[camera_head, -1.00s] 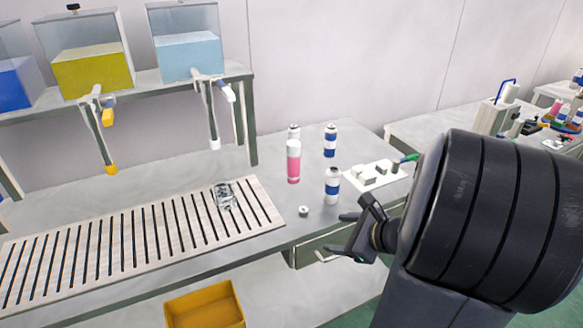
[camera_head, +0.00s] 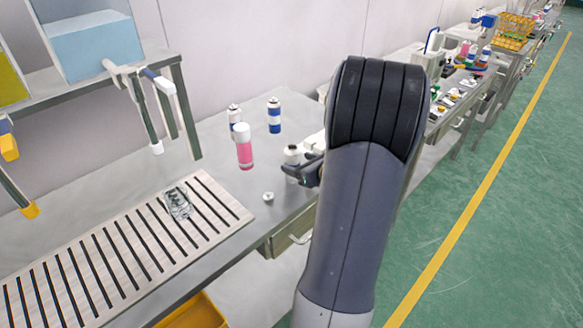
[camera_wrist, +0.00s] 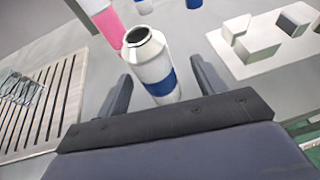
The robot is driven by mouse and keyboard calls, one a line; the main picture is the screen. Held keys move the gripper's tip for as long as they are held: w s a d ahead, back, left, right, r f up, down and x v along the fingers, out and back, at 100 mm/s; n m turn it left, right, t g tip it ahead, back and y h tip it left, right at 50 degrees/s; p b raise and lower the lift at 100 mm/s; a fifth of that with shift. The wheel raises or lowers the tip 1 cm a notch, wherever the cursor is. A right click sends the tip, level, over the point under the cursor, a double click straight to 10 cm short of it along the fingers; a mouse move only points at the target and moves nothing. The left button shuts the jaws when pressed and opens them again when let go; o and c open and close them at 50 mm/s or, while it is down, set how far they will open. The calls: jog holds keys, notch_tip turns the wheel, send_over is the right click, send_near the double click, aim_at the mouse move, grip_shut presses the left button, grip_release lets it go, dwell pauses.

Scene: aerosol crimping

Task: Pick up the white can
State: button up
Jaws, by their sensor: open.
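A white can (camera_head: 291,153) with a blue band stands upright on the grey table near its front edge. In the wrist view the same white can (camera_wrist: 147,58) stands between the two fingers of my gripper (camera_wrist: 161,68). The fingers are open, one on each side of it, with gaps visible; I see no grip. In the head view my gripper (camera_head: 303,170) is at the can's right side, partly covering it. The can's lower part is hidden there.
A pink can (camera_head: 244,150), another white can (camera_head: 234,114) and a blue-and-white can (camera_head: 274,116) stand just behind. A small white cap (camera_head: 268,197) lies in front. White blocks on a plate (camera_wrist: 262,66) are right.

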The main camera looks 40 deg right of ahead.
aim_at(297, 165)
jog(key=x, duration=0.3)
jog(key=shift+w+a+f, duration=0.2)
jog(key=shift+a+f, duration=0.15)
jog(key=shift+f, duration=0.05)
jog(key=shift+w+d+f, duration=0.1)
jog(key=shift+w+f, duration=0.15)
jog(key=shift+w, duration=0.35)
jog(key=shift+c, duration=0.3)
jog(key=c, duration=1)
